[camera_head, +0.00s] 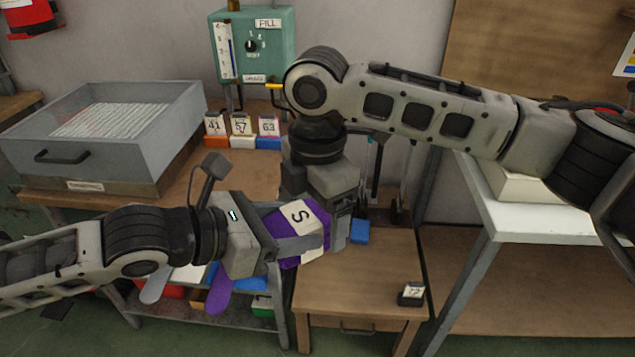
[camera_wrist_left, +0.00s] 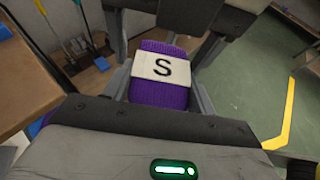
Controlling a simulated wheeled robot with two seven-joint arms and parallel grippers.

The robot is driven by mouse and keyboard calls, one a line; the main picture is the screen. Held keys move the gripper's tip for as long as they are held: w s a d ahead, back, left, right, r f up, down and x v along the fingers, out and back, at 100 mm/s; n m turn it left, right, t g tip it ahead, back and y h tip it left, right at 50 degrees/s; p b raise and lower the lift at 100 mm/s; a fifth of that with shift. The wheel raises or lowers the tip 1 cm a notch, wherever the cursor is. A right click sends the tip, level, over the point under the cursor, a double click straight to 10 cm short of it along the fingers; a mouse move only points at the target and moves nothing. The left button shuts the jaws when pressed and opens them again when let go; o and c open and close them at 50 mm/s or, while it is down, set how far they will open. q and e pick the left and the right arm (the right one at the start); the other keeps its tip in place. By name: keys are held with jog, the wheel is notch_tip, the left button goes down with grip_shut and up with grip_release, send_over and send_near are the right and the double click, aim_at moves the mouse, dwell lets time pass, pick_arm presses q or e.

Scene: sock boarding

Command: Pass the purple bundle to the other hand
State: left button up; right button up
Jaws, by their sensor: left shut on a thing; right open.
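The purple bundle (camera_head: 314,213) has a white band marked "S" and is held in the air above the small wooden table (camera_head: 365,285). It also shows in the left wrist view (camera_wrist_left: 160,92), between the fingers. My left gripper (camera_head: 300,232) is shut on the bundle, reaching in from the left. My right gripper (camera_head: 335,225) points down at the bundle's right end. Its jaws are open, and in the left wrist view (camera_wrist_left: 167,45) they stand on either side of the bundle's far end. Whether they touch it is hard to tell.
A green FILL box (camera_head: 253,45) hangs on the wall. A blue block (camera_head: 359,231) and a small card stand (camera_head: 411,294) are on the wooden table. A white-topped table (camera_head: 540,215) stands right.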

jog(key=shift+f, duration=0.9)
jog(key=shift+c, duration=0.3)
jog(key=c, duration=1)
pick_arm(q)
jog(key=o, duration=1.1)
pick_arm(e)
jog(key=shift+c, duration=0.2)
